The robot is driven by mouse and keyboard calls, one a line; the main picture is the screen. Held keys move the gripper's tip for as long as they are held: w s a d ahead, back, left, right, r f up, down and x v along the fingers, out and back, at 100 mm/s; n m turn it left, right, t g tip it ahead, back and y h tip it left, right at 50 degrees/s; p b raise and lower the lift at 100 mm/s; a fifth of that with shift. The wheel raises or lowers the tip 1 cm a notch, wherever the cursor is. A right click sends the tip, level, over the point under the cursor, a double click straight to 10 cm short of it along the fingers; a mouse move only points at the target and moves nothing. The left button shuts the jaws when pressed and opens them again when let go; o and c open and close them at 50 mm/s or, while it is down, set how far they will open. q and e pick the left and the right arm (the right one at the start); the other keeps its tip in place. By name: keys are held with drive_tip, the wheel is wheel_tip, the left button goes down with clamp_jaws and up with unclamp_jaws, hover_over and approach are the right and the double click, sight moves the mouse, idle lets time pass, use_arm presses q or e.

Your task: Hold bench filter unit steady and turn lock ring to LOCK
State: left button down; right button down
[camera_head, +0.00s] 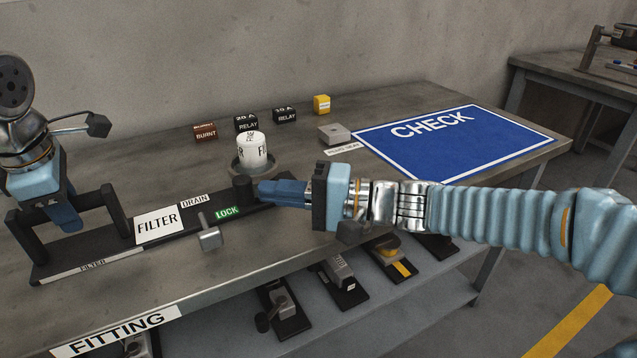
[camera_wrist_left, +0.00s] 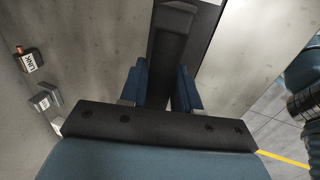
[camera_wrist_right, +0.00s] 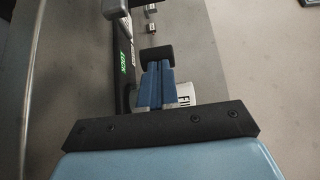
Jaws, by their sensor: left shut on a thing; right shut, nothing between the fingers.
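The bench filter unit has a long black base (camera_head: 180,222) with a FILTER plate, a DRAIN label and a green LOCK label (camera_head: 227,212). A white lettered filter cylinder (camera_head: 252,150) stands upright in a grey round seat, apparently the lock ring (camera_head: 236,165). A black post (camera_head: 243,189) stands in front of it; it also shows in the right wrist view (camera_wrist_right: 157,54). My left gripper (camera_head: 66,218) is shut on the black handle at the base's left end; the bar passes between its fingers (camera_wrist_left: 163,82). My right gripper (camera_head: 263,189) is shut and empty, fingertips close beside the post; contact is unclear.
A grey metal lever (camera_head: 208,234) stands in front of the base. Relay blocks (camera_head: 246,122), a brown BURNT block (camera_head: 205,132) and a yellow block (camera_head: 321,104) sit at the back. The blue CHECK mat (camera_head: 460,142) is bare. Several parts lie on the shelf below.

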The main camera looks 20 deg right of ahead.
use_arm(q)
drive_tip(key=shift+f, duration=0.25)
use_arm(e)
drive_tip(key=d, duration=0.3)
drive_tip(key=shift+s+d, duration=0.2)
drive_tip(key=shift+d, duration=0.05)
drive_tip(key=s+d, duration=0.6)
drive_tip(key=shift+s+d, duration=0.3)
drive_tip(key=shift+s, duration=0.05)
use_arm(q)
drive_tip(key=c, duration=1)
unclamp_jaws()
drive_tip(key=shift+o, duration=1.3)
drive_tip(key=shift+r, duration=0.1)
